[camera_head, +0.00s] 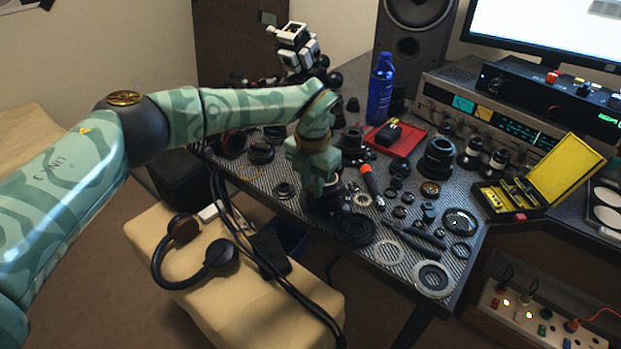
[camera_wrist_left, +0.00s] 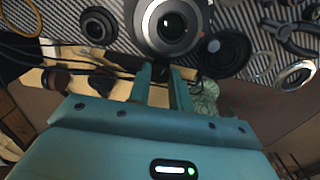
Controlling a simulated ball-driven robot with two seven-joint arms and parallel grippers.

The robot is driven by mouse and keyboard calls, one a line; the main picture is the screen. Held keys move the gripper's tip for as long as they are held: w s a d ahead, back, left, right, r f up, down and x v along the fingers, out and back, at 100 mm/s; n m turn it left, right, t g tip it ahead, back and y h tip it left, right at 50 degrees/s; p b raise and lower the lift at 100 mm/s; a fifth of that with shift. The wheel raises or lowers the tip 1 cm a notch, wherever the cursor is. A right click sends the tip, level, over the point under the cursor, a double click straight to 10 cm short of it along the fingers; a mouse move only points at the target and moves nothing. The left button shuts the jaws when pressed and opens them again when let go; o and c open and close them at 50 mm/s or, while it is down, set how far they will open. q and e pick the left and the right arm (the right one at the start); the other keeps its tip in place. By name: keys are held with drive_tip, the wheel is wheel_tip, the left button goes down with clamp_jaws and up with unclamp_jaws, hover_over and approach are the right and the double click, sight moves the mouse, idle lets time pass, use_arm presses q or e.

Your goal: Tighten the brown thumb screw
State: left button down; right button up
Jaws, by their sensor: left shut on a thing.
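My left gripper (camera_head: 326,198) reaches down to the front edge of the work table in the head view. In the left wrist view its two fingers (camera_wrist_left: 162,74) are close together, with a small dark thing between their tips at the near rim of a lens (camera_wrist_left: 168,24). This appears to be the brown thumb screw, but the fingers hide most of it and its colour cannot be told. The lens faces the wrist camera and stands on the striped mat. My right gripper is in neither view.
The dark table (camera_head: 400,255) is crowded with lens barrels, rings and tools. An orange-handled screwdriver (camera_head: 371,184) lies right of my gripper. Headphones (camera_head: 190,250) lie on the cream seat.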

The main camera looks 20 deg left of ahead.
sight(312, 189)
use_arm(q)
drive_tip(key=m+p, duration=0.1)
drive_tip(key=m, duration=0.3)
drive_tip(key=shift+r+m, duration=0.1)
drive_tip(key=shift+m, duration=0.2)
drive_tip(key=shift+m+p, duration=0.35)
drive_tip(key=shift+m, duration=2.25)
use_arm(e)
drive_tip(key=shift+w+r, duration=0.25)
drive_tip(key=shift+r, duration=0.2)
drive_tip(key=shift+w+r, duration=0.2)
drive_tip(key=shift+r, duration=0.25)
use_arm(q)
drive_tip(key=c, duration=1.5)
unclamp_jaws()
drive_tip(key=shift+c, duration=0.2)
wheel_tip(312, 189, up, 16)
drive_tip(key=p, duration=0.4)
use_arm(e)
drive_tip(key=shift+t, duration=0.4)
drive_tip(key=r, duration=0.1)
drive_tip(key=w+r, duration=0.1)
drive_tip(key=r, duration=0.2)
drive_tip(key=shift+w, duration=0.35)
